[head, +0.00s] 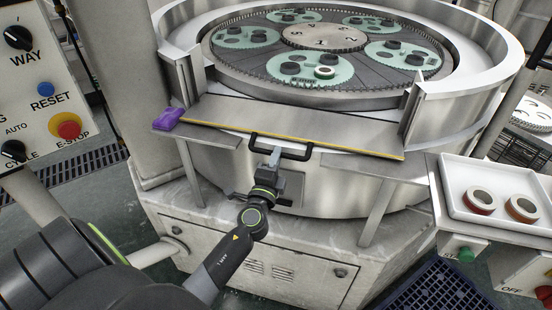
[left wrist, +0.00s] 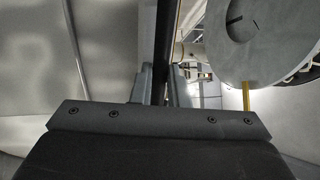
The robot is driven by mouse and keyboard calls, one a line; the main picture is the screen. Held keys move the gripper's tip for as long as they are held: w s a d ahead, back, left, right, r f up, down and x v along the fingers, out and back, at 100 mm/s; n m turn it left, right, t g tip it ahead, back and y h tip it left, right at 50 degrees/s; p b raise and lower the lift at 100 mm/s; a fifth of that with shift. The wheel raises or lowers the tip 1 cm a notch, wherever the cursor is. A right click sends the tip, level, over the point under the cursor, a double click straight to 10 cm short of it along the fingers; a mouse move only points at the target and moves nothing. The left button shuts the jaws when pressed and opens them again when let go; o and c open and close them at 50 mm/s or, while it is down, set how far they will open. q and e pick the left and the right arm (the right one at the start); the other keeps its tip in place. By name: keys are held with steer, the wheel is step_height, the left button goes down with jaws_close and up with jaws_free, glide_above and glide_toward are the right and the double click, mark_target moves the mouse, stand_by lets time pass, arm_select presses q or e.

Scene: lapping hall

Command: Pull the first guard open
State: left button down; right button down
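The guard (head: 300,125) is a flat grey metal plate with a yellow-striped front edge, spanning the gap in the round machine's rim wall. How far open it stands I cannot tell. A black bar handle (head: 308,154) is on its front edge. My left gripper (head: 275,158) reaches up to the handle from below and is at its middle. In the left wrist view the dark handle bar (left wrist: 163,45) runs between the two fingers of my left gripper (left wrist: 163,88), which are close on both sides of it. My right gripper is not in view.
Green gear carriers (head: 317,70) with dark and ringed parts lie on the lapping plate behind the guard. A purple cloth-like item (head: 167,118) sits at the guard's left. A white tray (head: 462,170) with two rings is at right, a control panel (head: 45,95) at left.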

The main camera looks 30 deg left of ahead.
arm_select(q)
step_height(320, 180, up, 4)
steer(key=p, duration=0.2)
steer(key=shift+r+p, duration=0.2)
steer(key=shift+p, duration=0.15)
steer(key=c, duration=1.4)
jaws_free()
steer(key=shift+f, duration=0.1)
